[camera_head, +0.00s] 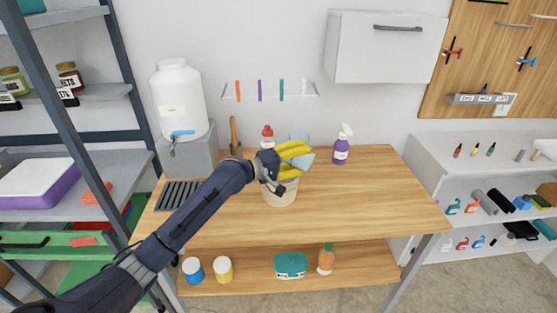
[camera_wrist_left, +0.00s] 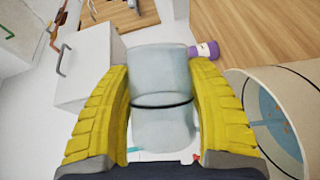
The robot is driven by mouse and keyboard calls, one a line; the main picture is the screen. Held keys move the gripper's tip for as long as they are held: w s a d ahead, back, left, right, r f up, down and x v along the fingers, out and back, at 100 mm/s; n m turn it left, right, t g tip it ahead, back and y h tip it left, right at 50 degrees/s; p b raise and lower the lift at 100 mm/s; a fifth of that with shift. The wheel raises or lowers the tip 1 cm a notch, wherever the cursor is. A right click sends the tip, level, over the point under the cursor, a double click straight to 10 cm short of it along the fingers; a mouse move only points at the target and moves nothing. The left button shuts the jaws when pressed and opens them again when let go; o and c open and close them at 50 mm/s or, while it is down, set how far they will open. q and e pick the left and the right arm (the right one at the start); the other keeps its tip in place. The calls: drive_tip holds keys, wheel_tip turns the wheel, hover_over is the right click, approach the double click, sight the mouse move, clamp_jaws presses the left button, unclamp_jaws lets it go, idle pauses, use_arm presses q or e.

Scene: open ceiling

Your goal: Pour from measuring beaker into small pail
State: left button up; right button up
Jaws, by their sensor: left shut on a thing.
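The measuring beaker (camera_wrist_left: 160,75) is clear and bluish with a dark line around it. My left gripper (camera_wrist_left: 160,68) has its yellow fingers shut on the beaker's sides. In the head view the left gripper (camera_head: 303,154) and the beaker (camera_head: 306,160) are over the pail's back part, and the beaker looks tilted. The small pail (camera_head: 281,198) is cream and stands upright on the wooden table. In the left wrist view the pail (camera_wrist_left: 240,88) is to the right of the beaker, with a bluish area inside. No stream of liquid shows. The right gripper is out of view.
A purple spray bottle (camera_head: 341,148) stands behind and right of the pail. A red-capped bottle (camera_head: 267,136) is behind my gripper. A white water dispenser (camera_head: 181,100) stands at the back left. The table's right part (camera_head: 385,195) is clear.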

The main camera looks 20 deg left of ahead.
use_arm(q)
drive_tip(key=shift+w+a+f+n+t+h+b, duration=0.1)
drive_tip(key=shift+a+n+t+h+b, duration=0.1)
drive_tip(key=shift+n+b, duration=0.3)
drive_tip(key=shift+a+f+n+t+h+b, duration=0.1)
drive_tip(key=shift+n+t+h+b, duration=0.1)
drive_tip(key=shift+n+b, duration=0.25)
idle(0.6)
